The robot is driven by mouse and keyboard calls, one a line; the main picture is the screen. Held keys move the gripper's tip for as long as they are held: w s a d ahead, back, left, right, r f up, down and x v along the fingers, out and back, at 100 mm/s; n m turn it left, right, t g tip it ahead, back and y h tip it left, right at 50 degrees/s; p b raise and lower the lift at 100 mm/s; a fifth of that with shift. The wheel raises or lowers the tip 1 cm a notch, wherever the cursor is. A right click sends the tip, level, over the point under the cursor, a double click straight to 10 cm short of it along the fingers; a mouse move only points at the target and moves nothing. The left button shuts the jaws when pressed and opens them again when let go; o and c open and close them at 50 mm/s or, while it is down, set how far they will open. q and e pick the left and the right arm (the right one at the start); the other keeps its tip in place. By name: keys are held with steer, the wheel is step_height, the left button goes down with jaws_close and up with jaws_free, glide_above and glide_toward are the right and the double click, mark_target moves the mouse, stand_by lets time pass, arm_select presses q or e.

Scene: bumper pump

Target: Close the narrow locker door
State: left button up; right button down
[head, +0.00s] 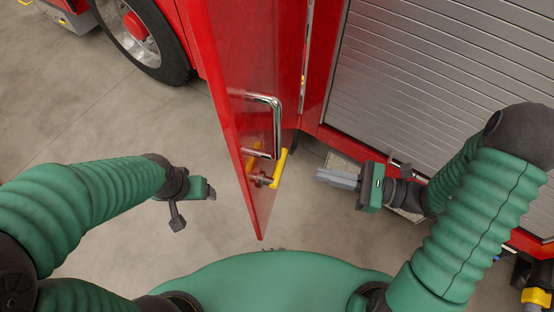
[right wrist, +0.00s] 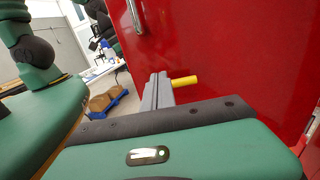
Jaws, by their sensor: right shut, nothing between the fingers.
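The narrow red locker door (head: 235,75) stands open and juts from the red truck toward me. It has a chrome handle (head: 277,125) and a yellow latch (head: 279,168) near its lower end. My right gripper (head: 318,175) is shut and empty, to the right of the door, with its fingers pointing at the door's handle side. In the right wrist view the fingers (right wrist: 158,88) show before the red door panel (right wrist: 230,45), beside the yellow latch (right wrist: 184,81); contact is unclear. My left gripper (head: 194,195) is left of the door, apart from it; its jaw opening is unclear.
A grey roller shutter (head: 430,70) in a red frame is at the right. A truck wheel (head: 145,40) is at the upper left. The concrete floor (head: 80,125) left of the door is clear. The right wrist view shows brown and blue objects (right wrist: 107,101) in the background.

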mark_target(262, 160)
steer(key=x, duration=0.4)
steer(key=p+x, duration=0.1)
steer(key=x, duration=0.3)
steer(key=p+x, duration=0.1)
steer(key=x, duration=0.3)
steer(key=shift+s+a, duration=0.15)
steer(key=shift+s, duration=0.1)
steer(key=shift+w+a, duration=0.15)
steer(key=shift+a, duration=0.1)
arm_select(q)
steer(key=shift+w+a+r, duration=0.1)
steer(key=shift+a+r, duration=0.05)
steer(key=shift+r, duration=0.4)
steer(key=shift+a+r, duration=0.1)
steer(key=shift+r, duration=0.45)
arm_select(e)
steer(key=shift+w+d+f, duration=0.1)
steer(key=shift+d+f, duration=0.05)
steer(key=shift+d, duration=0.05)
